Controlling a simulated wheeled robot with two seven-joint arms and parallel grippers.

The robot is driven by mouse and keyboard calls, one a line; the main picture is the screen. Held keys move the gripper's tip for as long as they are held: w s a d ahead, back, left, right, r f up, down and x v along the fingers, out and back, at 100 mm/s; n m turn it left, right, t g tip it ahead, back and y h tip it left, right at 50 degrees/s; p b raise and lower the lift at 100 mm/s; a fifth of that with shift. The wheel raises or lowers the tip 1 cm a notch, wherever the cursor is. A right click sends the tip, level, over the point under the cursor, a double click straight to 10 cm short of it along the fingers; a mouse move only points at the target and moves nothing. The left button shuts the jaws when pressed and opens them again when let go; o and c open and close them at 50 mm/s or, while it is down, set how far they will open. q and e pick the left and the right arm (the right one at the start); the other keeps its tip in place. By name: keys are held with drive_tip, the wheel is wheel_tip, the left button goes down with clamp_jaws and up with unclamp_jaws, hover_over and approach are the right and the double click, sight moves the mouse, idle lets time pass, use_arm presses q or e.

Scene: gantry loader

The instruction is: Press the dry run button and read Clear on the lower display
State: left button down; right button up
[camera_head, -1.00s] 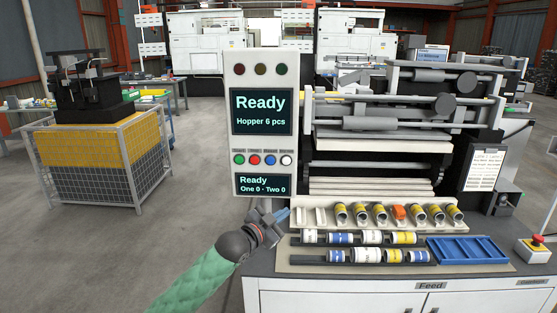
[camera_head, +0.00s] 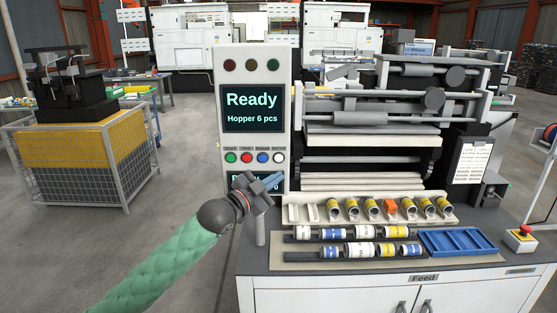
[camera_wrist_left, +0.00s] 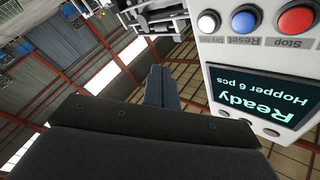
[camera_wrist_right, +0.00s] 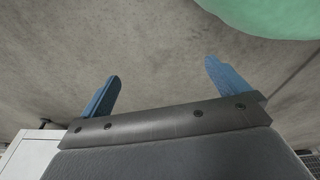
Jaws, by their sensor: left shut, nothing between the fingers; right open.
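The control panel (camera_head: 283,105) stands upright with green, red, blue and white buttons in a row. The white button (camera_head: 279,158) is at the right end; in the left wrist view the white button (camera_wrist_left: 208,21) sits by a small label that seems to read Dry run. The upper display (camera_head: 252,108) reads Ready, Hopper 6 pcs. The lower display (camera_head: 235,178) is mostly hidden behind my left gripper (camera_head: 274,181), which is shut and empty just below the white button, apart from it. My right gripper (camera_wrist_right: 165,88) is open and empty above the floor, outside the head view.
Right of the panel, the bench holds a rack of yellow-banded rolls (camera_head: 373,208), more rolls in front, a blue tray (camera_head: 457,242) and a red emergency stop (camera_head: 524,231). A caged yellow bin (camera_head: 80,160) stands at left. Open floor lies between.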

sight(279, 158)
use_arm(q)
drive_tip(key=w+b, duration=0.1)
drive_tip(key=w, duration=0.7)
drive_tip(key=shift+w, duration=0.2)
use_arm(e)
drive_tip(key=a+r, duration=0.1)
drive_tip(key=w+a+r, duration=0.1)
drive_tip(key=a, duration=0.1)
drive_tip(key=shift+w+r, duration=0.15)
drive_tip(key=shift+r, duration=0.15)
drive_tip(key=shift+a, duration=0.1)
drive_tip(key=shift+w+r, duration=0.15)
drive_tip(key=shift+w, duration=0.05)
drive_tip(key=shift+d, duration=0.75)
drive_tip(key=shift+a, duration=0.15)
drive_tip(key=shift+a, duration=0.5)
